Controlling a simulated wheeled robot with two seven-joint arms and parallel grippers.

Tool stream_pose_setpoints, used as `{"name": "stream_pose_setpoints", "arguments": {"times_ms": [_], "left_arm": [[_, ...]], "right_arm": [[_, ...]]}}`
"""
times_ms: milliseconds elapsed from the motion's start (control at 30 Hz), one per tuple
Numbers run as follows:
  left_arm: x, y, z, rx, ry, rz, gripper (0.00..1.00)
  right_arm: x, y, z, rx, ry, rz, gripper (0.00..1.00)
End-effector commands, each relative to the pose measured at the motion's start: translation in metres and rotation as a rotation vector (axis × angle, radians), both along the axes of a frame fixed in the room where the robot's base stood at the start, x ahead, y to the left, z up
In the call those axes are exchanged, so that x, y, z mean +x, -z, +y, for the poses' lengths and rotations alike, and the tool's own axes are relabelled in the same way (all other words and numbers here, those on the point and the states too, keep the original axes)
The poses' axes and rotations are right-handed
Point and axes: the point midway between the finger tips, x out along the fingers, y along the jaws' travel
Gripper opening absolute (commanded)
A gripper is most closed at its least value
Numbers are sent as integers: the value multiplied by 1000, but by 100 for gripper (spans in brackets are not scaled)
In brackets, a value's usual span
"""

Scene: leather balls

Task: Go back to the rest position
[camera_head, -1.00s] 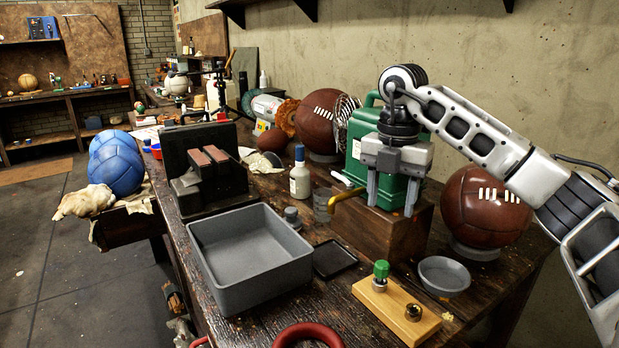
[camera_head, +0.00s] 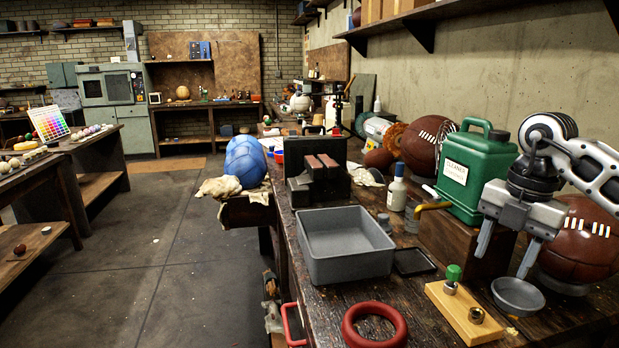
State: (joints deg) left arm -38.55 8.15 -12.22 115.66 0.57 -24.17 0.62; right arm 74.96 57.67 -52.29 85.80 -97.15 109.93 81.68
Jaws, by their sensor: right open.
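My right gripper (camera_head: 506,262) hangs at the right of the head view, fingers pointing down, open with nothing between them. It is in front of a brown leather ball (camera_head: 580,240) with white laces and to the right of a green cleaner canister (camera_head: 474,172), above the workbench (camera_head: 340,310). The canister stands on a wooden block (camera_head: 455,238). A small grey dish (camera_head: 518,296) lies below the gripper. My left gripper is not in view.
A grey tray (camera_head: 347,270), a red ring (camera_head: 375,326) and a wooden board with a green knob (camera_head: 466,314) crowd the bench. A blue ball (camera_head: 245,162) sits at its far left corner. Open floor (camera_head: 150,255) lies to the left, with another table (camera_head: 60,190) beyond.

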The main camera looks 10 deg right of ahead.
Motion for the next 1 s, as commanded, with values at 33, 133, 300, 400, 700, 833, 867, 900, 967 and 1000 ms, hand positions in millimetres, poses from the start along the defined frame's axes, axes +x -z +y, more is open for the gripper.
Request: {"name": "stream_pose_setpoints", "arguments": {"times_ms": [33, 133, 300, 400, 700, 833, 867, 900, 967, 1000], "left_arm": [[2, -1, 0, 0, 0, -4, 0], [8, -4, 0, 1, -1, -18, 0], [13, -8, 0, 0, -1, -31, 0], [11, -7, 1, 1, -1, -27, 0], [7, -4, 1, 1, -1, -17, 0], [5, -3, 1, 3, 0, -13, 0], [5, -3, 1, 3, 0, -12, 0], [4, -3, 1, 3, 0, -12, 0], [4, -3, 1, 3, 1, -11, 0], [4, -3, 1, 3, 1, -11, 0]], "right_arm": [[3, 7, 13, 31, -37, -11, 52], [10, 17, 38, 101, -108, -48, 52], [17, 32, 91, 260, -240, -126, 52], [19, 40, 133, 391, -323, -187, 52], [-7, 5, 303, 1197, -392, -576, 52], [-7, -31, 316, 1514, -115, -782, 52], [-5, -35, 312, 1565, -24, -823, 52], [-1, -39, 304, 1617, 111, -874, 52], [6, -36, 286, 1663, 336, -932, 52], [10, -28, 271, 1666, 497, -959, 52]]}}
